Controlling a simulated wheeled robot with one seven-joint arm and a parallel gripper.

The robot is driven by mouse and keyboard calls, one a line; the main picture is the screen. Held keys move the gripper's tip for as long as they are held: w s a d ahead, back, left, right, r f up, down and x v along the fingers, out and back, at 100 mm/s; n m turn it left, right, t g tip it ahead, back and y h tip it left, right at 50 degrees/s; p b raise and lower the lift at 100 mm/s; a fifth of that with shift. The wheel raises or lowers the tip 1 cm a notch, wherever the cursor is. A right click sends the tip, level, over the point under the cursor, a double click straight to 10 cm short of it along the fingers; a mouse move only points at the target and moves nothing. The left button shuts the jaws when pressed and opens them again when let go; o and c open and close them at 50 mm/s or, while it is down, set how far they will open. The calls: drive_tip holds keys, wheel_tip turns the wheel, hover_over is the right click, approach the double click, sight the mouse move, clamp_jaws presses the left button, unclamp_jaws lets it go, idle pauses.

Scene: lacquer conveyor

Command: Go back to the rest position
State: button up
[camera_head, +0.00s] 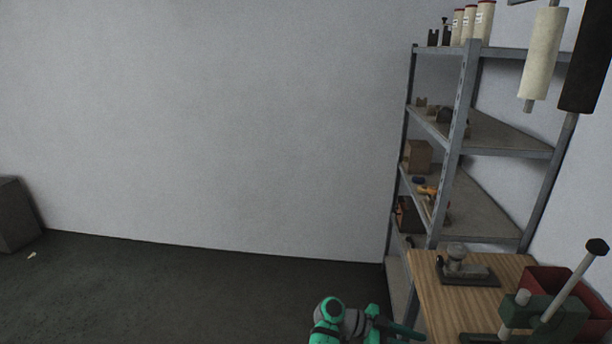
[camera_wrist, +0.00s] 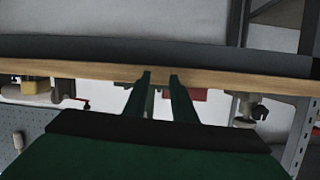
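My arm shows at the bottom of the head view in green and grey, beside the left edge of a wooden workbench (camera_head: 430,280). In the wrist view my gripper (camera_wrist: 160,76) has its two dark green fingers a little apart, with nothing between them. The bench edge (camera_wrist: 90,72) runs across that view behind the fingertips, and the picture looks upside down. I cannot tell from the wrist view how far the fingertips are from the bench.
A grey metal shelf rack (camera_head: 466,130) holds boxes, tools and bottles. On the bench stand a small grey device on a dark plate (camera_head: 468,270), a red bin (camera_head: 550,282) and a green lever press (camera_head: 560,318). The floor (camera_head: 180,290) to the left is open.

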drive_tip(key=s+a+f+n+t+y, duration=0.1)
drive_tip(key=s+f+n+t, duration=0.35)
drive_tip(key=f, duration=0.35)
drive_tip(key=s+a+f+n+t+y, duration=0.1)
drive_tip(key=s+f+n+t, duration=0.3)
drive_tip(key=f, duration=0.5)
drive_tip(key=s+a+f+n+t+y, duration=0.4)
drive_tip(key=s+a+f+n, duration=0.35)
drive_tip(key=s+a, duration=0.2)
drive_tip(key=s+a+r+n+t+y, duration=0.1)
drive_tip(key=s+a+r+n+y, duration=0.15)
drive_tip(key=s+a, duration=0.4)
drive_tip(key=s+a+r+n+t+y, duration=0.2)
drive_tip(key=s+a+r+y, duration=0.1)
drive_tip(key=s+a, duration=0.35)
drive_tip(key=s+a+r+t+y, duration=0.1)
drive_tip(key=s+a+r, duration=0.2)
drive_tip(key=s+r, duration=0.3)
drive_tip(key=s+a+r+t+y, duration=0.1)
drive_tip(key=s+a+r, duration=0.2)
drive_tip(key=r, duration=0.9)
drive_tip(key=s, duration=0.2)
drive_tip(key=shift+s+a+r+n+t+y, duration=0.15)
drive_tip(key=shift+s+a+n+t+y, duration=0.2)
drive_tip(key=shift+s+a, duration=0.05)
